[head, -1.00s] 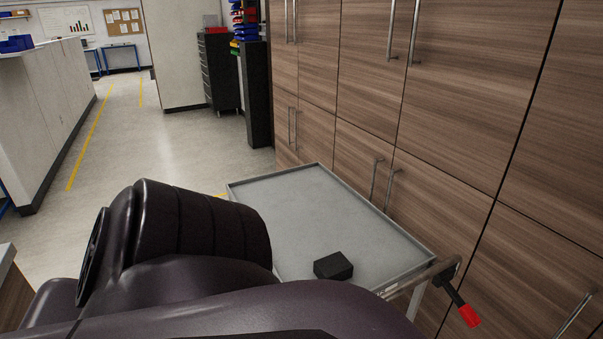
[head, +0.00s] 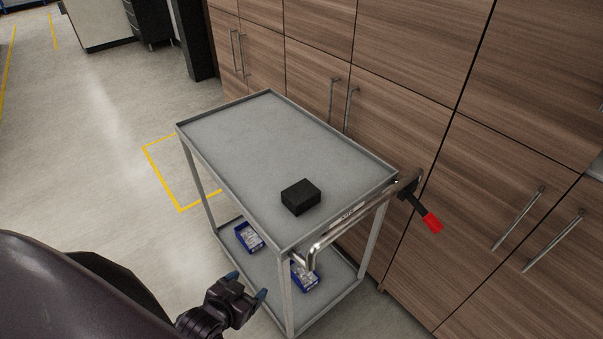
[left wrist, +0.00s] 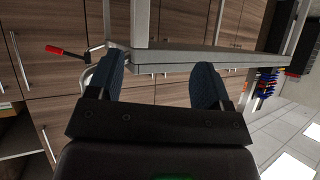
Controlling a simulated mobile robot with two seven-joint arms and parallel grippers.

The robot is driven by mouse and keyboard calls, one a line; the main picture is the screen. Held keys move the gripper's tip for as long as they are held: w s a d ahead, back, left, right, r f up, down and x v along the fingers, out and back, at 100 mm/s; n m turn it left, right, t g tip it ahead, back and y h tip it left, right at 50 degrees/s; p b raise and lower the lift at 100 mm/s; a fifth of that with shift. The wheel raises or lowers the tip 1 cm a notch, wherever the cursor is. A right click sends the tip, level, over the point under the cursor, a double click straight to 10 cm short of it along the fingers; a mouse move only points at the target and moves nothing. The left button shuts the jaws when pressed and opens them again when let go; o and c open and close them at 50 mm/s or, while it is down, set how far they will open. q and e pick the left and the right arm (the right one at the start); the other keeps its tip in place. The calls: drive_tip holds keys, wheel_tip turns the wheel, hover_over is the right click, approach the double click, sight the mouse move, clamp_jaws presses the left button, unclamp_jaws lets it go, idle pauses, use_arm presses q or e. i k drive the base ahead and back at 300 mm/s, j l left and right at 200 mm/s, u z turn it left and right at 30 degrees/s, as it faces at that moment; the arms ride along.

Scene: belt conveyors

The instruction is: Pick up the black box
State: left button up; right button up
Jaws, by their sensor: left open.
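The black box (head: 300,196) lies on the top shelf of a grey metal cart (head: 226,124), close to the cart's handle end. My left gripper (head: 250,287) is open and empty, in front of the cart's near side and lower than its top shelf. In the left wrist view the two blue-padded fingers of my left gripper (left wrist: 165,88) stand apart, with the cart (left wrist: 195,57) beyond them. The black box does not show in the left wrist view. My right gripper is in neither view.
A metal handle (head: 350,222) sticks out at the cart's near end, beside a red-tipped lever (head: 431,222). Blue bins (head: 249,237) sit on the lower shelf. Wooden cabinets (head: 400,60) stand close behind the cart. The floor to the left is open.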

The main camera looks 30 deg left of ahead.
sight(299, 198)
drive_tip(key=j+u, duration=0.15)
drive_tip(key=u, duration=0.25)
drive_tip(key=i+j+u, duration=0.15)
drive_tip(key=u, duration=0.25)
